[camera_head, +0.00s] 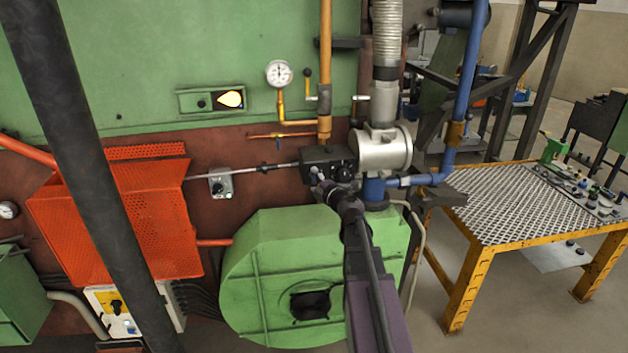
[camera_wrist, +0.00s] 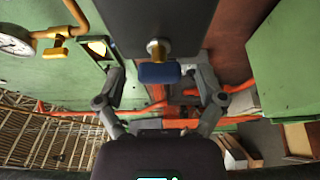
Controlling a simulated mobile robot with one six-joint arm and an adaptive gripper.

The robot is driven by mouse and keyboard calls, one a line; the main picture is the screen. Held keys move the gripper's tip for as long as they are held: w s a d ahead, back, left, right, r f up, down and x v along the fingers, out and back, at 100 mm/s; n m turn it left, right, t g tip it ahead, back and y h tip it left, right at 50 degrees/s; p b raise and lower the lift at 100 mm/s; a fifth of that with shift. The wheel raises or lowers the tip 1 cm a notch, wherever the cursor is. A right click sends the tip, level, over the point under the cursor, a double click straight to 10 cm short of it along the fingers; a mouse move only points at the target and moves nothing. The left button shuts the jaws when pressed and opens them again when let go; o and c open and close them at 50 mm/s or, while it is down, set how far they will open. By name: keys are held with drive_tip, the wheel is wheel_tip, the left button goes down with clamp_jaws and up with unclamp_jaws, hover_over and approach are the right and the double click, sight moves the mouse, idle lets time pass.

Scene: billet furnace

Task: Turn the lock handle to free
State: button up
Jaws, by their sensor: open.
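The lock handle appears to be the small blue handle (camera_wrist: 158,73) on a brass stem in the wrist view. The stem comes out of a dark box (camera_wrist: 158,22). That box seems to be the black actuator box (camera_head: 318,158) at the centre of the head view, below the orange pipe. My gripper (camera_head: 322,188) is in front of this box and hides part of it. In the wrist view my gripper (camera_wrist: 161,76) is open and empty, one finger on each side of the blue handle. I cannot tell whether the fingers are as deep as the handle.
A green blower housing (camera_head: 265,270) stands below my arm. A silver cylinder (camera_head: 382,148) and blue pipe (camera_head: 408,181) sit close on the right. A thin rod (camera_head: 245,171) runs left from the box. A yellow-framed table (camera_head: 490,225) stands further right.

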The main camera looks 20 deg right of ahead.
drive_tip(key=s+d, duration=0.1)
drive_tip(key=s, duration=1)
drive_tip(key=shift+s+d, duration=0.15)
idle(0.4)
drive_tip(key=s+a+f+m+g+h+b, duration=0.1)
drive_tip(key=a+f+m+g+h+b, duration=0.15)
drive_tip(key=f+m+g+h, duration=0.4)
drive_tip(key=s+a+f+m+g+h+b, duration=0.1)
drive_tip(key=a+f+m+g+h, duration=0.15)
drive_tip(key=f+m, duration=0.75)
drive_tip(key=s+a+f+m+g+y, duration=0.1)
drive_tip(key=s+a+f+g+y, duration=0.1)
drive_tip(key=a, duration=0.4)
drive_tip(key=s+a+f+m+g+y+b, duration=0.1)
drive_tip(key=s+a+f+g+y, duration=0.1)
drive_tip(key=s+a+g, duration=0.2)
drive_tip(key=s+a+f+m+g+y, duration=0.1)
drive_tip(key=s+a+f+g+y, duration=0.2)
drive_tip(key=s+a, duration=0.3)
drive_tip(key=a, duration=0.3)
drive_tip(key=shift+b, duration=0.3)
